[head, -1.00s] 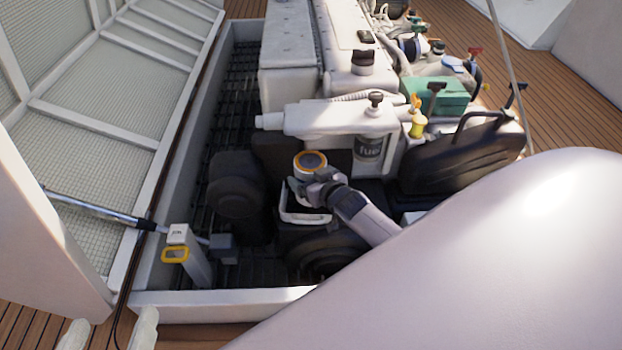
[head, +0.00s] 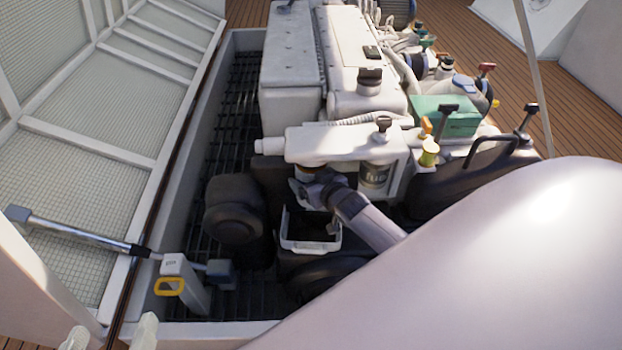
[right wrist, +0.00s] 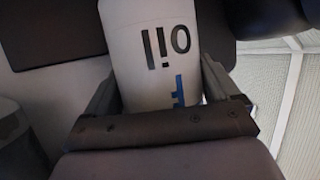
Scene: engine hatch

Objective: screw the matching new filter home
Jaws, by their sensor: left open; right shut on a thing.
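In the head view the filter is mostly hidden by my gripper, under the left part of the white housing (head: 330,145). I cannot tell whether its top touches the housing. A second filter (head: 375,175) hangs under the housing to the right. My left gripper (head: 110,335) is open and empty at the bottom left edge.
A white-rimmed tray (head: 310,248) sits below the held filter. A dark round part (head: 235,207) stands to the left. A post with a yellow ring (head: 169,287) stands at the front left. My pale arm covers the lower right.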

